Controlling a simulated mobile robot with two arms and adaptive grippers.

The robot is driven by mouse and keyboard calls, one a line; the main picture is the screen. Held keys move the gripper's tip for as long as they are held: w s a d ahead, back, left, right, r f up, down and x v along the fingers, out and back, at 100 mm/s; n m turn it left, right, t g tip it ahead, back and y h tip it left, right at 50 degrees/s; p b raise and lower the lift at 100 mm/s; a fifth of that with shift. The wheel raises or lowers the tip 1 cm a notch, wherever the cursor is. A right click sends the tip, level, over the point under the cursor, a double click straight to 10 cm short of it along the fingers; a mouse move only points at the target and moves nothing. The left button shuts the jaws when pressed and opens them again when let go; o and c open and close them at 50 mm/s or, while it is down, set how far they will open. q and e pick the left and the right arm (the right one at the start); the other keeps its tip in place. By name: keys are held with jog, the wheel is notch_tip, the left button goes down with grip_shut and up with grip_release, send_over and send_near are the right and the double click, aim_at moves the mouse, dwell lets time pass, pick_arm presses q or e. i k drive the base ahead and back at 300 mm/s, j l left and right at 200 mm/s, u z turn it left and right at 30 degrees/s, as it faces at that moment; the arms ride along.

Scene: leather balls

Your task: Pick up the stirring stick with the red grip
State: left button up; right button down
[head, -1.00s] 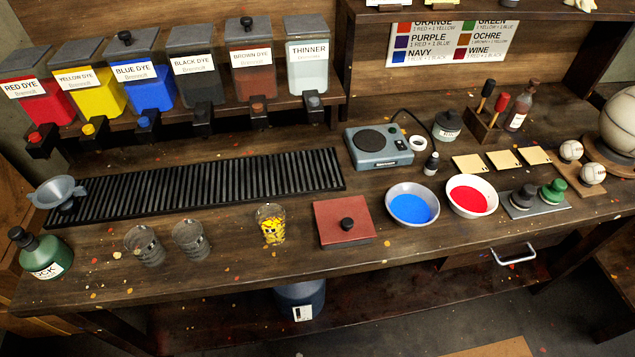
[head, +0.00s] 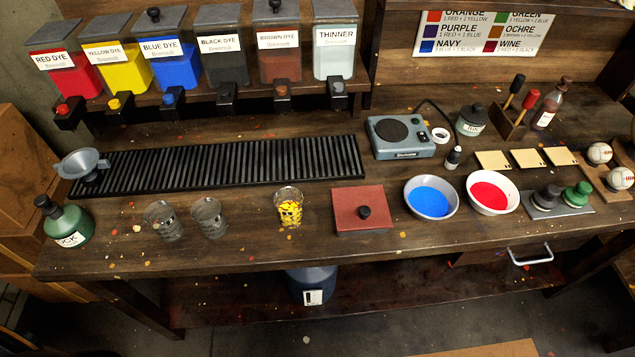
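The stirring stick with the red grip (head: 530,97) stands upright in a small wooden holder (head: 507,126) at the back right of the bench. Beside it, to the left in the same holder, is a stick with a black grip (head: 517,84). The lower parts of both sticks are largely hidden by the holder. Neither of my grippers shows in the head view.
A brown bottle (head: 549,106) stands right of the holder and a dark jar (head: 471,120) left of it. Bowls of blue (head: 432,213) and red dye (head: 492,210), a hot plate (head: 402,152) and glasses (head: 208,217) occupy the bench (head: 250,257).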

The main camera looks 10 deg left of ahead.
aim_at(533, 94)
jog(key=l+u, duration=0.15)
jog(key=u, duration=0.6)
jog(key=k+l+u, duration=0.15)
jog(key=l+u, duration=0.2)
jog(key=k+l+u, duration=0.35)
jog(key=l, duration=0.15)
jog(key=k+l+u, duration=0.15)
jog(key=l+u, duration=0.2)
jog(key=l, duration=0.05)
